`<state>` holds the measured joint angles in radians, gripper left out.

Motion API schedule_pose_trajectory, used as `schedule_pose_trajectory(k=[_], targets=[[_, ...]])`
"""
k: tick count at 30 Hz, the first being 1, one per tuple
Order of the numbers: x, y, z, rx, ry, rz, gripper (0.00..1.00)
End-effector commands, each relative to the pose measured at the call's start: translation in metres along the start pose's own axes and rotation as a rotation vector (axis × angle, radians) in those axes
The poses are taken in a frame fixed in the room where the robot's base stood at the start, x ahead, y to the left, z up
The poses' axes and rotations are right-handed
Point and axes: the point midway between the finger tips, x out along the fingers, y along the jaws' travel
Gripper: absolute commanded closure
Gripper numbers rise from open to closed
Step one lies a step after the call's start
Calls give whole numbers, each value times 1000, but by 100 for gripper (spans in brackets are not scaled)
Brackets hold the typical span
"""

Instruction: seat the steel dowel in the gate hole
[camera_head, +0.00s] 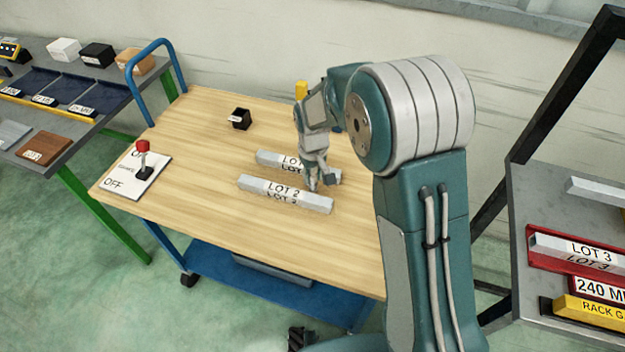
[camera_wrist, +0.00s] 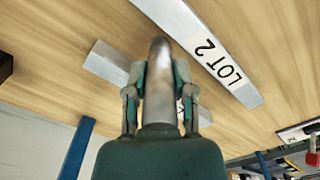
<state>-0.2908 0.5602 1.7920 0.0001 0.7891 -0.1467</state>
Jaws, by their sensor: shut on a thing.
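In the wrist view the steel dowel (camera_wrist: 159,95), a smooth grey cylinder, sits between the two fingers of my gripper (camera_wrist: 158,75), which is shut on it. Its far end points toward the wooden tabletop, beside a bar labelled LOT 2 (camera_wrist: 190,28). In the head view my gripper (camera_head: 314,178) is low over the cart top, between the LOT 2 bar (camera_head: 250,183) and a second labelled bar (camera_head: 265,156) behind it. I cannot make out the dowel there. I cannot pick out the gate hole in either view.
A small black box (camera_head: 241,119) stands at the back of the wooden cart top (camera_head: 200,205). A red-knobbed lever (camera_head: 143,150) on an OFF plate is at its left. A yellow object (camera_head: 301,89) shows behind my arm. A right-hand rack holds a LOT 3 bar (camera_head: 560,246).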

Motion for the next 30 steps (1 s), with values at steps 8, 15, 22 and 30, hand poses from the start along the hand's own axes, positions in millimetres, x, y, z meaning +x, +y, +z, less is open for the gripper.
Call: schedule_pose_trajectory(k=[8,15,22,30], targets=[[-38,-2,24,0,4,0,100],[-69,-5,50,1,5,1,100],[-84,-9,85,1,3,0,100],[-99,-13,120,0,2,0,100]])
